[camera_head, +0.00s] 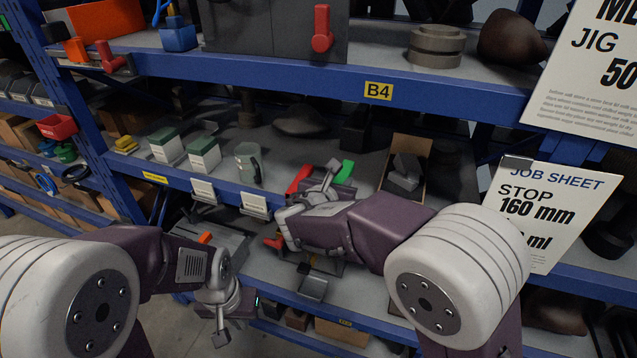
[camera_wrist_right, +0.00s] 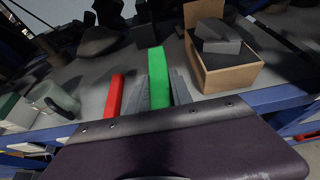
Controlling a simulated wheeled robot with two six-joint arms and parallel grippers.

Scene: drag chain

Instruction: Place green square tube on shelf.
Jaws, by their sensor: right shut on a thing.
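The green square tube (camera_head: 344,171) is at the middle shelf, beyond my right gripper (camera_head: 328,174). In the right wrist view the green tube (camera_wrist_right: 158,76) stands out between two grey fingers (camera_wrist_right: 157,94), which are shut on it. I cannot tell whether it touches the shelf surface. A red bar (camera_wrist_right: 115,95) lies just left of the gripper, roughly parallel to the tube. It also shows in the head view (camera_head: 299,178). The blue-edged shelf (camera_head: 263,207) is under them. My left gripper (camera_head: 220,325) hangs low at the left, and its jaws are too small to read.
An open cardboard box (camera_head: 408,160) with grey blocks stands right of the tube. A grey-green mug (camera_head: 248,163) and green-and-white boxes (camera_head: 203,154) stand to the left. The upper shelf beam marked B4 (camera_head: 378,91) runs above. A job sheet (camera_head: 540,215) hangs at the right.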

